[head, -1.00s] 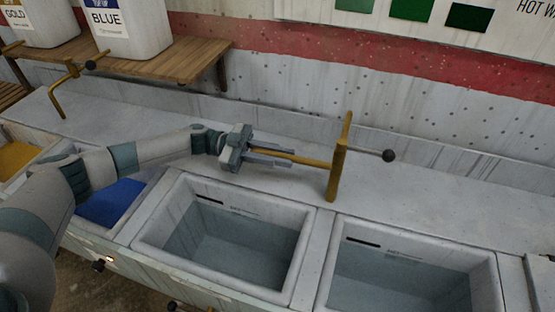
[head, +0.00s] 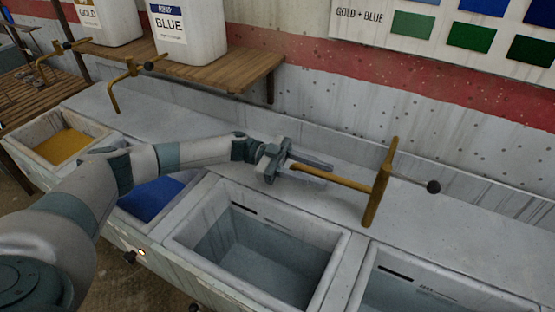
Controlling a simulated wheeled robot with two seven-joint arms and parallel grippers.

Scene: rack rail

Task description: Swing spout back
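The brass spout (head: 333,179) runs left from its upright brass post (head: 378,185) on the grey ledge behind the basins. It lies over the ledge, behind the empty middle basin. A thin rod with a black knob (head: 433,187) sticks out to the right of the post. My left gripper (head: 318,172) is at the spout's left end. Its two fingers are apart, one on the far side of the spout and one on the near side. Whether either finger touches the spout I cannot tell. The spout's tip is partly hidden at the gripper. My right gripper is not in view.
The middle basin (head: 338,262) and the right basin (head: 362,290) look empty. Blue (head: 150,197) and gold (head: 62,147) fill basins to the left. Other brass taps (head: 115,90) stand further left. A wooden shelf (head: 235,78) with white jugs overhangs the ledge.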

